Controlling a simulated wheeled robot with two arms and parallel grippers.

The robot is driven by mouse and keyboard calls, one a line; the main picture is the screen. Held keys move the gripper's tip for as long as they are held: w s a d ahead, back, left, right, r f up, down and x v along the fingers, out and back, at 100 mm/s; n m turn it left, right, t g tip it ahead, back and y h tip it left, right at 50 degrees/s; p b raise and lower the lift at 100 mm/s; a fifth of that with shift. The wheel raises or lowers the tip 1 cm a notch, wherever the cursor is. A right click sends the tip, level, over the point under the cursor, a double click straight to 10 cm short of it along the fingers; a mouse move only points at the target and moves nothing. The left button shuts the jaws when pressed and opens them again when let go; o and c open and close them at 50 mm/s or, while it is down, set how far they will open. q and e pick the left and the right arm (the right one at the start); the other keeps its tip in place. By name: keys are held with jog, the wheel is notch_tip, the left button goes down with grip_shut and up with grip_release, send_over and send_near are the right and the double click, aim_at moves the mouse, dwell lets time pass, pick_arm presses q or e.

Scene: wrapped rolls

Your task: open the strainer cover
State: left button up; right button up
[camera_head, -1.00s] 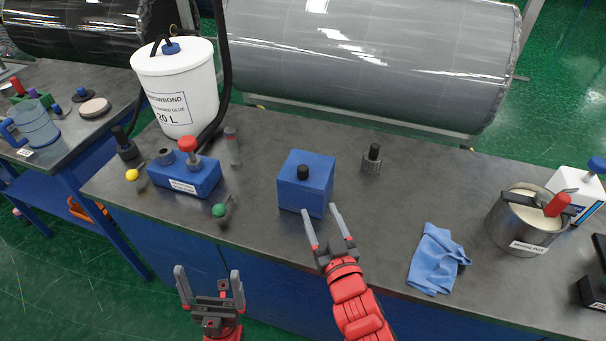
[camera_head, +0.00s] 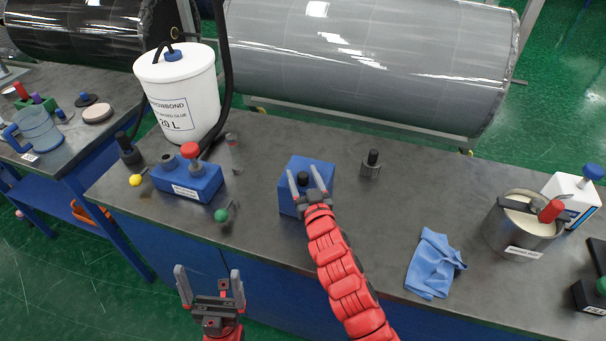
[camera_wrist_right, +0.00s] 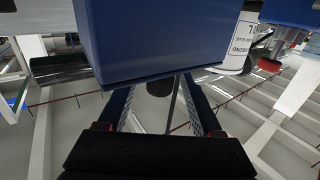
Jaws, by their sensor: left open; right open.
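A blue box (camera_head: 323,172) with a black knob (camera_head: 303,177) on it stands at the middle of the bench; no label on it is readable, so I cannot tell for certain that it is the strainer. My right gripper (camera_head: 305,184) is open, with one finger on each side of the knob in the head view. In the right wrist view the blue box (camera_wrist_right: 150,40) fills the top, and a dark knob (camera_wrist_right: 160,88) shows between the open fingers. Contact cannot be told. My left gripper (camera_head: 209,279) is open and empty in front of the bench.
A blue block (camera_head: 190,185) with a red knob, small valves and a white glue bucket (camera_head: 180,90) stand left. A dark-knobbed grey piece (camera_head: 371,165) is right of the box. A blue cloth (camera_head: 434,264) and a metal pot (camera_head: 515,238) lie further right.

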grip_shut()
dwell(0.3)
dwell(1.1)
